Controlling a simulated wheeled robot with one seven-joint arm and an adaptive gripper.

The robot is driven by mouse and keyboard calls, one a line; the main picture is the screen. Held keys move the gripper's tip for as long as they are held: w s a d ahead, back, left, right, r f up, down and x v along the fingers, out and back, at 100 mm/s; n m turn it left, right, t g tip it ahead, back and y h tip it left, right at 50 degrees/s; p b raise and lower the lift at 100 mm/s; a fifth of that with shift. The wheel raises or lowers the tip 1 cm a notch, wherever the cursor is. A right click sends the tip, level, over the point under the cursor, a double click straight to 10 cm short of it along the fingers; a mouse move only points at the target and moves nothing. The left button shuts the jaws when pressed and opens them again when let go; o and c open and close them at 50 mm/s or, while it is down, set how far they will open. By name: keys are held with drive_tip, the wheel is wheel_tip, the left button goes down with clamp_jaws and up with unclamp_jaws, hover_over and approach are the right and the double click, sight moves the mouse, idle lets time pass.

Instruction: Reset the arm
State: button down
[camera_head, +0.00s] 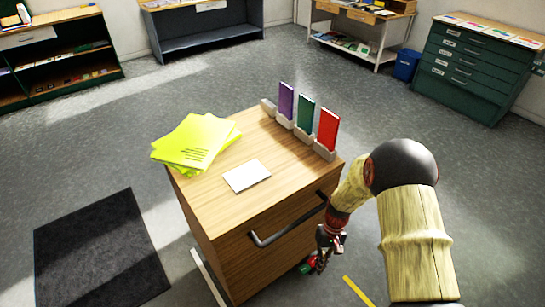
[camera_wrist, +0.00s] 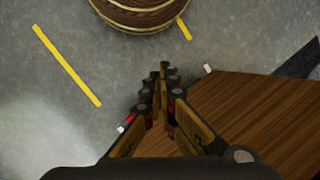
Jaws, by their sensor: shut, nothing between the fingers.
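My arm reaches in from the right in the head view and bends down beside the wooden cabinet. My gripper (camera_head: 318,264) hangs low, close to the cabinet's front right side. In the wrist view my gripper (camera_wrist: 163,72) points over the grey floor, its fingers meeting at the tips with nothing between them. The wooden cabinet (camera_head: 222,258) has a dark bar handle (camera_head: 290,222) on its front. The cabinet's wood surface (camera_wrist: 245,108) fills the right of the wrist view. I cannot tell whether the gripper touches the cabinet.
On the cabinet lie yellow-green sheets (camera_head: 196,142) and a white card (camera_head: 246,176). Purple (camera_head: 286,101), green (camera_head: 305,113) and red (camera_head: 328,130) upright pieces stand in holders along its right edge. A dark mat (camera_head: 100,250) lies left. Shelves and drawers line the back; the floor between is open.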

drive_tip(key=s+r+t, duration=0.3)
drive_tip(key=s+r, duration=0.2)
drive_tip(key=r, duration=0.9)
drive_tip(key=s+d+r+t+h+p, duration=0.1)
drive_tip(key=s+r+t, duration=0.2)
drive_tip(key=r, duration=1.2)
drive_tip(key=s+r+t, duration=0.3)
drive_tip(key=s+r, duration=0.5)
drive_tip(key=r, duration=0.7)
drive_tip(key=shift+d+m+h, duration=0.3)
drive_tip(key=shift+d+m, duration=0.05)
drive_tip(key=shift+m, duration=0.05)
